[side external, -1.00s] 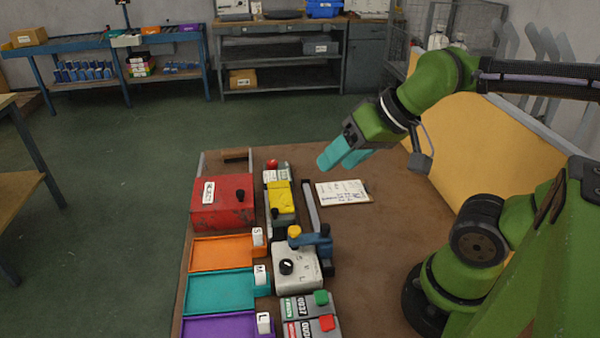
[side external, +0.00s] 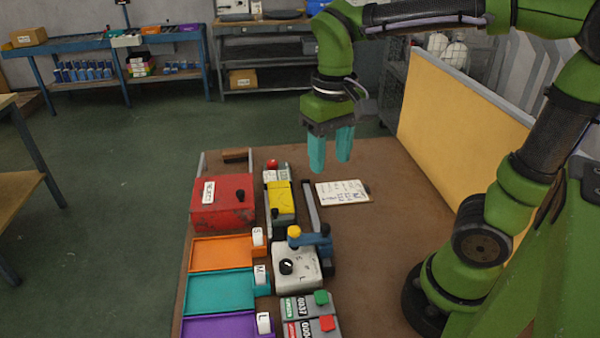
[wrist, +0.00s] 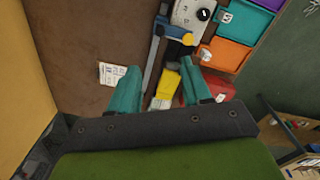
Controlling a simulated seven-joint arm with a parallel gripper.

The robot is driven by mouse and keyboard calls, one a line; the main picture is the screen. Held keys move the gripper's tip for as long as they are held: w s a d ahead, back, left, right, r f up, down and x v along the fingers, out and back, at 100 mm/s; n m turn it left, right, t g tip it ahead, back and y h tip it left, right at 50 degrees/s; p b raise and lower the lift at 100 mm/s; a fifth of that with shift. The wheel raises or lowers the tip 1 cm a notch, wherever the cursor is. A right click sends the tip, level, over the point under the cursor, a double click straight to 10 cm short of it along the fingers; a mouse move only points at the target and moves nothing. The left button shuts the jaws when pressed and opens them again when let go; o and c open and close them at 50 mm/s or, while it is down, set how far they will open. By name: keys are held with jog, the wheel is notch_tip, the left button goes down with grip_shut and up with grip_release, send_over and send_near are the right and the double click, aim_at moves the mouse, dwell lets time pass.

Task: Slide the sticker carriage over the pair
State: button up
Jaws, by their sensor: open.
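The sticker carriage appears to be the blue block (side external: 318,241) with a yellow knob (side external: 294,232), at the near end of a grey rail (side external: 312,205). In the wrist view the blue carriage (wrist: 177,33) is near the top. The pair appears to be the yellow sock shape (side external: 282,202) lying on a narrow board left of the rail; it also shows in the wrist view (wrist: 169,86). My gripper (side external: 330,165), with teal fingers, is open and empty, pointing down in the air above the table's far part, apart from the carriage.
A red box (side external: 223,204) with a black knob stands left of the pair. Orange (side external: 222,253), teal (side external: 218,292) and purple (side external: 220,327) trays line the left edge. A grey dial box (side external: 293,270) is beside the carriage. A clipboard (side external: 342,192) lies right of the rail; the table's right side is clear.

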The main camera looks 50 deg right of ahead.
aim_at(326, 226)
notch_tip(326, 226, down, 16)
dwell(0.4)
grip_shut()
